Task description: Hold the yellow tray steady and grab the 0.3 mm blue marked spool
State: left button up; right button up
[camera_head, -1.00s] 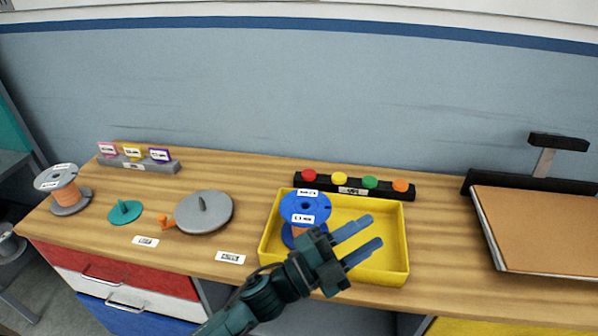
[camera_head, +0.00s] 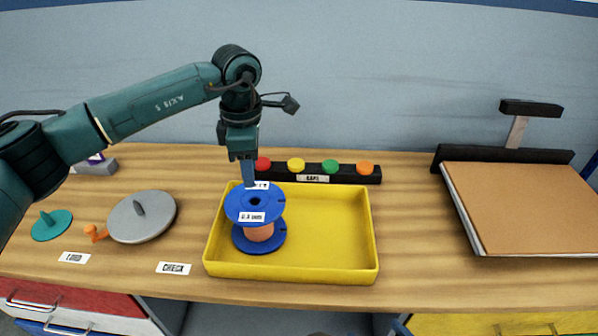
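The yellow tray (camera_head: 325,272) lies near the front of the wooden workbench. A spool with blue flanges and copper-coloured winding (camera_head: 259,233) stands upright in the tray's left part. Its front label appears to read 0.3 mm; another label behind it is partly hidden. My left gripper (camera_head: 248,178) points down at the tray's back left, just behind the spool's top flange. Only one blue finger shows clearly, so its opening is hidden; I cannot tell whether it touches the tray wall or spool. My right gripper is not identifiable in view.
A black bar with red, yellow, green and orange knobs (camera_head: 320,172) sits behind the tray. A grey disc (camera_head: 142,216), orange piece (camera_head: 95,232) and teal disc (camera_head: 52,225) lie left. A brown board (camera_head: 530,205) lies right. The bench between tray and board is clear.

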jog(key=shift+c, duration=0.6)
jog(key=shift+w+a+r, duration=0.1)
jog(key=shift+w+a, duration=0.05)
jog(key=shift+c, duration=0.8)
jog(key=a+r+g+y, duration=0.1)
jog(key=a, duration=0.1)
jog(key=w+a+r+m+g+y, duration=0.1)
jog(key=a+r, duration=0.1)
jog(key=a, duration=0.1)
jog(key=w+a+r+g+y, duration=0.1)
jog(key=a+r, duration=0.1)
jog(key=shift+a+m, duration=0.2)
jog(key=shift+m, duration=0.2)
jog(key=c, duration=0.6)
jog(key=m+g+h, duration=0.2)
jog(key=g+h, duration=0.2)
jog(key=h, duration=0.3)
send_near(371, 224)
jog(key=x, duration=1)
jog(key=shift+w+f, duration=0.1)
jog(key=shift+f, duration=0.3)
